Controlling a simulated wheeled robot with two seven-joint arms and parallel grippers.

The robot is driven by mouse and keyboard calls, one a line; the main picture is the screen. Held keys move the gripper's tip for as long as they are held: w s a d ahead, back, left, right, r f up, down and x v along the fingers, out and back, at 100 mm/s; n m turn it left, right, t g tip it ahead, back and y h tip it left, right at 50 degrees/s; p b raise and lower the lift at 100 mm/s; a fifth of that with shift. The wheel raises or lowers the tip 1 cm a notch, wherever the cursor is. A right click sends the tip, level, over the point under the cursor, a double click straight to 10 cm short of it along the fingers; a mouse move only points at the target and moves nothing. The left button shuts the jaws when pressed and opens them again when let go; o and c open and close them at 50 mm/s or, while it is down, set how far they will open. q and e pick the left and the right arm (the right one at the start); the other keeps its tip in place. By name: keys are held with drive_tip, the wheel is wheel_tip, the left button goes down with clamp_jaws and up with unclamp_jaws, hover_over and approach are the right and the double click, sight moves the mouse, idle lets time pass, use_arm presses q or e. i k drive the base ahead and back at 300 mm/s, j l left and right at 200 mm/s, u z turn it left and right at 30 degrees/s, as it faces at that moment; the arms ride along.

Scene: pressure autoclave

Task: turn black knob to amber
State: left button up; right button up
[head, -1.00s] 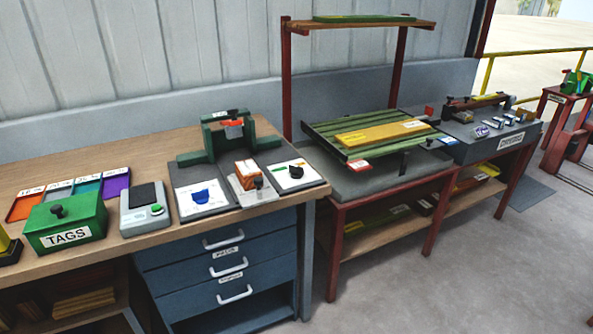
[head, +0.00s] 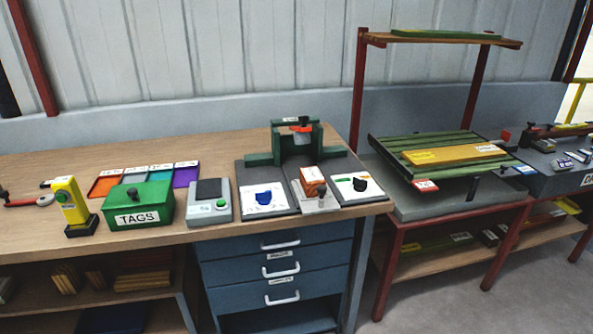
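The black knob (head: 359,184) sits on a white card at the right end of the wooden bench, in the head view. A small green mark and a small orange mark show on the card near it. The knob's exact pointing direction is too small to tell. A second card to the left carries a blue knob (head: 264,197). Neither of my grippers shows in the view.
The bench (head: 60,222) also holds a green TAGS box (head: 137,204), a grey device (head: 208,203), a yellow device (head: 71,201), coloured trays and a green press frame (head: 297,146). A red-legged table (head: 415,208) stands right. Grey floor lies in front.

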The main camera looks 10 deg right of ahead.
sight(361, 184)
drive_tip(key=i+l+z, duration=0.15)
drive_tip(key=l, duration=0.3)
drive_tip(key=i+l+z, duration=0.1)
drive_tip(key=l, duration=0.3)
drive_tip(key=i+l+z, duration=0.15)
drive_tip(key=i+l, duration=0.15)
drive_tip(key=i+l+z, duration=0.15)
drive_tip(key=l, duration=0.35)
